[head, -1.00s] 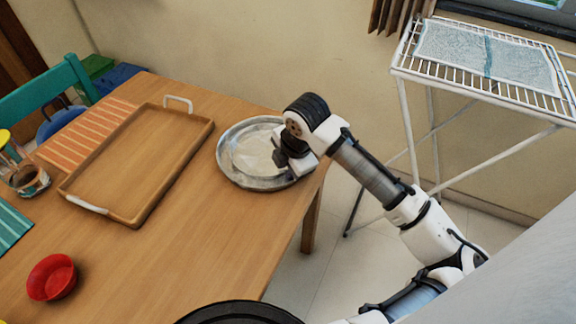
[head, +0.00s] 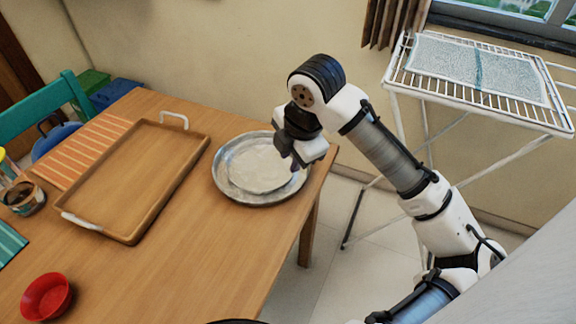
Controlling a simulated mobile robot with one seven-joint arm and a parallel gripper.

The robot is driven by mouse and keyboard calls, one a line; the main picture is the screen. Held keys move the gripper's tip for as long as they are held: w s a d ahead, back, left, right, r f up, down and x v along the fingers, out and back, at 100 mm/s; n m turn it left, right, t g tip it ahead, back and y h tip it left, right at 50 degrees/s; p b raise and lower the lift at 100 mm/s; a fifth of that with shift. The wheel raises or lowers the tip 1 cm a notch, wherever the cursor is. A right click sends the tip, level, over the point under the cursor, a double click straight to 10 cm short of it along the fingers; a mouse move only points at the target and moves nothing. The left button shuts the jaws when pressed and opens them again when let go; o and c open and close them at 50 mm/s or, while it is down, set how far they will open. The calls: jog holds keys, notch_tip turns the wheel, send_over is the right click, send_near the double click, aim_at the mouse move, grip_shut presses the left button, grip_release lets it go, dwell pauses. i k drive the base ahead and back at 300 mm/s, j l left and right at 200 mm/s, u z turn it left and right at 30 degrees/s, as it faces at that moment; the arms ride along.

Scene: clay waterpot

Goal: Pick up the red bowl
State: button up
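The red bowl (head: 46,297) stands upright on the wooden table at the lower left of the head view, near the picture's edge. It looks empty. My gripper (head: 298,165) hangs above the right part of the round metal tray, pointing down, well to the right of and beyond the bowl. Its fingers are small and dark, and I cannot tell whether they are apart. Nothing shows clearly between them.
A round metal tray (head: 228,188) lies at the table's right edge. A wooden tray with white handles (head: 190,155) fills the table's middle. A glass jar (head: 22,197) and striped mats (head: 82,152) are left. A drying rack (head: 470,92) stands right. Bare wood (head: 165,265) lies right of the bowl.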

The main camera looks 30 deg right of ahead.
aim_at(49, 296)
jog(key=k, duration=1)
